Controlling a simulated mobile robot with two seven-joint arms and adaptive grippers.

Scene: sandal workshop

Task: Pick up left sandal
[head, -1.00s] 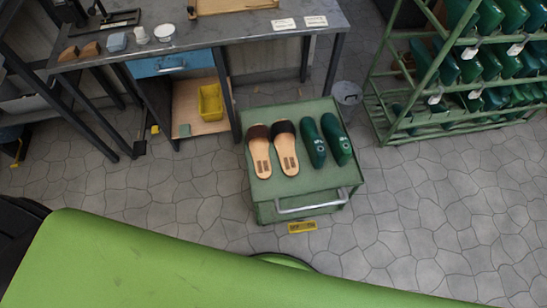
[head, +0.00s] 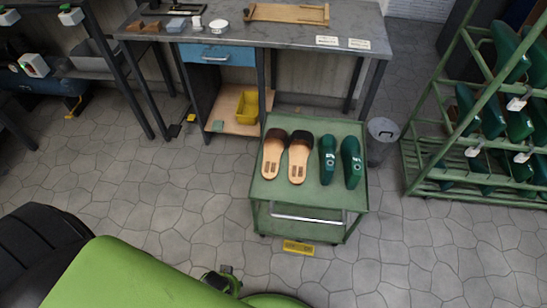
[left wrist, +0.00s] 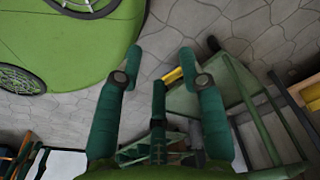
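The left sandal (head: 273,157), with a tan sole and dark brown strap, lies flat on top of the green cart (head: 309,205). The matching right sandal (head: 299,160) lies close on its right. My left gripper (left wrist: 160,58) shows in the left wrist view with its two green fingers spread and nothing between them. The cart top (left wrist: 184,102) shows beyond the fingers, partly hidden by the right one; I cannot make out the sandals there. I cannot clearly identify the left gripper in the head view. My right gripper is not in view.
Two green shoe lasts (head: 327,160) (head: 351,162) lie right of the sandals. A workbench (head: 290,37) stands behind the cart, a grey bin (head: 382,143) behind its right corner, and a green rack (head: 430,188) at right.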

